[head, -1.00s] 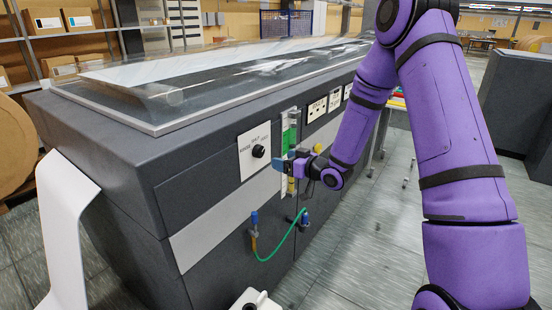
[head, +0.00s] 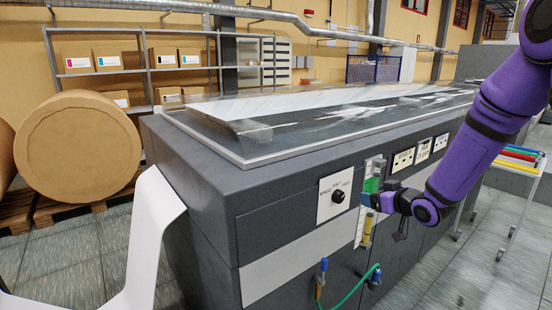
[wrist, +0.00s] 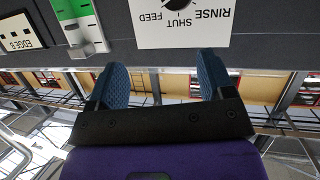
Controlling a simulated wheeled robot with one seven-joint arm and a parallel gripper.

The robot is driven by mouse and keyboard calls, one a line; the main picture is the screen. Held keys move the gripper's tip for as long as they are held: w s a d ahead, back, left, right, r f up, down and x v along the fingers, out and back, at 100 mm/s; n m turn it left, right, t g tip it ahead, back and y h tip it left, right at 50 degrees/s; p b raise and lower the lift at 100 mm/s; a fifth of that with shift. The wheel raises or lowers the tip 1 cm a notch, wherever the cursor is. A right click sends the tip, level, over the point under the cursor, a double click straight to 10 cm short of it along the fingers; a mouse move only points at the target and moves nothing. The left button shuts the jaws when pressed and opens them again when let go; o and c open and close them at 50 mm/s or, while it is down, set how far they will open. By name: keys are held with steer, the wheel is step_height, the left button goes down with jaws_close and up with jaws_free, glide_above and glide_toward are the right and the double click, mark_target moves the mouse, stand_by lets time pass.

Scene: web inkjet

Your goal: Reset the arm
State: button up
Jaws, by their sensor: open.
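My gripper (head: 373,201) is at the front panel of the grey machine (head: 215,215), beside a vertical strip with a green block (head: 372,184) and a yellow part (head: 367,228). In the wrist view its two blue fingers (wrist: 163,82) stand apart with nothing between them. The left finger lies near the white-and-green strip (wrist: 80,22); I cannot tell whether it touches. My purple arm (head: 465,155) reaches in from the right. A black knob (head: 338,196) sits on a white plate marked rinse, shut and feed (wrist: 180,25).
A green hose (head: 350,290) with blue-handled fittings hangs low on the panel. A white paper web (head: 150,240) falls at the machine's left. A cart with coloured tubes (head: 518,155) stands at right. A large roll (head: 75,145) and shelves with boxes stand behind. Floor at lower right is clear.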

steer(key=s+d+r+m+g+h, duration=0.3)
steer(key=s+r+h, duration=0.4)
steer(key=s+r, duration=0.85)
steer(key=s+a+r+m+g, duration=0.1)
steer(key=s+g, duration=0.1)
steer(key=s, duration=0.9)
steer(key=s+a+r+m+g+y, duration=0.1)
steer(key=s+a+r+g, duration=0.1)
steer(key=s, duration=1)
steer(key=shift+s+g, duration=0.15)
steer(key=shift+g, duration=0.35)
